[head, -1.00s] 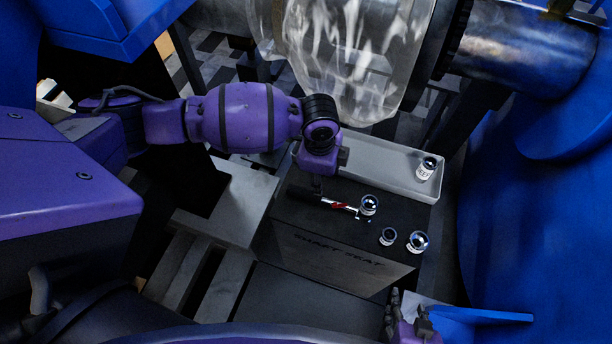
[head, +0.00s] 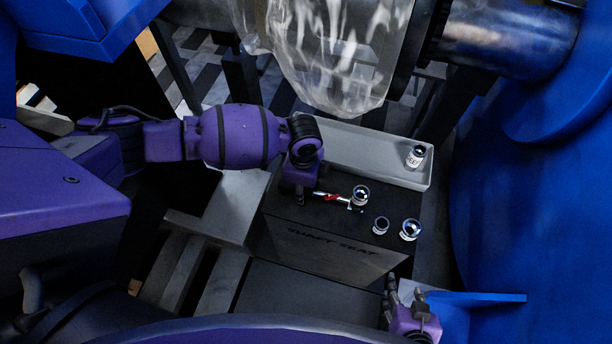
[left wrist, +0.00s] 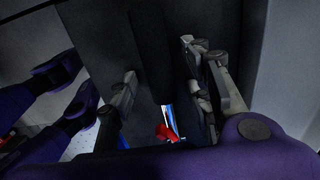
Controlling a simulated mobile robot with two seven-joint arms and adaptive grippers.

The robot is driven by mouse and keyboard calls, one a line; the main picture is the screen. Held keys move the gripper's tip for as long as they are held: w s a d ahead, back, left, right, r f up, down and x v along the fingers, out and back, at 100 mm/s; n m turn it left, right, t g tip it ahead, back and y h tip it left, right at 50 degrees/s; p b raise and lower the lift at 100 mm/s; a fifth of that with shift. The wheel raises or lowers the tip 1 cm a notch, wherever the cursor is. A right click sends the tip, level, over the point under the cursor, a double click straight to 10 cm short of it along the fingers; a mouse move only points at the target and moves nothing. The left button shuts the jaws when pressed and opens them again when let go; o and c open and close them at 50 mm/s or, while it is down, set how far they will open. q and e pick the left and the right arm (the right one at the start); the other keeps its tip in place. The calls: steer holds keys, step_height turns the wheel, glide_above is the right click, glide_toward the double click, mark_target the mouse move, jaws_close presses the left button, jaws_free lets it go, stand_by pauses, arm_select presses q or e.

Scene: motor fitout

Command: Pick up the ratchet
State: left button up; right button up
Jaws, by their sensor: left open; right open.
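The ratchet (head: 331,197) lies on the dark block marked "SHAFT SEAT" (head: 325,246); its red and silver part shows in the head view. A shiny socket (head: 360,194) sits at its right end. In the left wrist view, its dark handle (left wrist: 151,55) and red part (left wrist: 165,132) show. My left gripper (head: 300,198) is low over the handle end, pointing down. In the left wrist view, its open fingers (left wrist: 160,88) stand on either side of the handle. Contact cannot be told. My right gripper (head: 402,289) is open and empty at the bottom right.
Two sockets (head: 380,226) (head: 410,230) stand on the block right of the ratchet. Another socket (head: 415,157) stands in the grey tray (head: 340,143) behind. A clear cover (head: 340,60) hangs above. A large blue housing (head: 520,210) bounds the right side.

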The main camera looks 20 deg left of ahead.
arm_select(q)
steer(key=shift+w+r, duration=0.1)
steer(key=shift+r, duration=0.05)
jaws_close()
steer(key=shift+w+d, duration=0.1)
